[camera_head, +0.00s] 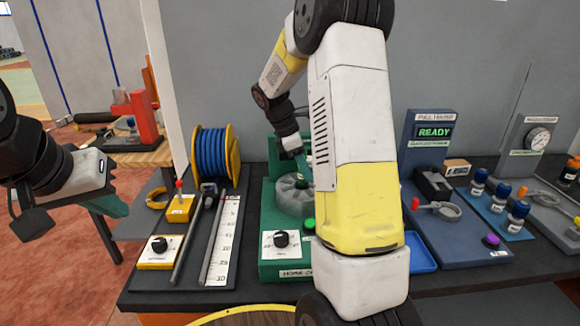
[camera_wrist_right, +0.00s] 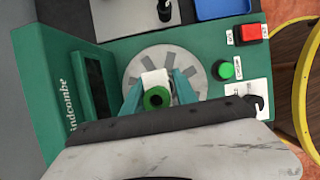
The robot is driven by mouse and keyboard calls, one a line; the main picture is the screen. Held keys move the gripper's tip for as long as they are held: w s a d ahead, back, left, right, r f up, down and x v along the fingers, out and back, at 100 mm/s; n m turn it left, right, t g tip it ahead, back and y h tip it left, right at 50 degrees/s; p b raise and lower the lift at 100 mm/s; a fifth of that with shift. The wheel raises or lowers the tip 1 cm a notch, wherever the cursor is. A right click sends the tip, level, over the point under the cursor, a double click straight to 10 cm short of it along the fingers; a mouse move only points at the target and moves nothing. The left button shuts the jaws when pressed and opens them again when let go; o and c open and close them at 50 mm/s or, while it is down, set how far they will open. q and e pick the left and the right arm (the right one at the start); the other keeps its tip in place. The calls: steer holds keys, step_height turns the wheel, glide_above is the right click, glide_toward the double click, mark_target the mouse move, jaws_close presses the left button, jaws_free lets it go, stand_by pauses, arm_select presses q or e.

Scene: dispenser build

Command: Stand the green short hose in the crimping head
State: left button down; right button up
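The crimping head, a grey slotted disc (camera_head: 291,200), sits on the green crimping machine (camera_head: 270,195); it also shows in the right wrist view (camera_wrist_right: 190,62). My right gripper (camera_wrist_right: 158,88) is over it with its teal fingers on both sides of the green short hose. The hose shows nearly end-on as a green ring (camera_wrist_right: 146,99) with a dark bore and a white part behind it. The fingers look shut on it. Whether its lower end touches the head is hidden. My left gripper (camera_head: 115,207) is at the far left, away from the bench items; its finger gap is unclear.
A blue hose reel (camera_head: 212,152), a white ruler (camera_head: 223,240) and a yellow dial box (camera_head: 160,250) stand left of the machine. A READY station (camera_head: 433,130) and blue-capped bottles (camera_head: 500,195) stand right. My right arm covers the machine's right side. A green button (camera_wrist_right: 225,70) and red button (camera_wrist_right: 251,33) are nearby.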

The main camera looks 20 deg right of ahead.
steer(key=v, duration=1)
stand_by(0.4)
steer(key=shift+s, duration=0.1)
steer(key=s+a+r+m+t+y, duration=0.1)
steer(key=s+a+m+t+y, duration=0.1)
steer(key=s+m, duration=0.3)
steer(key=s+a+r+m+t+y, duration=0.2)
steer(key=s+a+m, duration=0.2)
steer(key=s, duration=0.7)
steer(key=s+a+r+m+t+y, duration=0.1)
steer(key=s+a+m+t+y, duration=0.1)
steer(key=s+m, duration=0.3)
steer(key=shift+s+a+r+m+t+y, duration=0.35)
steer(key=shift+s+a+t, duration=0.35)
steer(key=shift+s, duration=1.05)
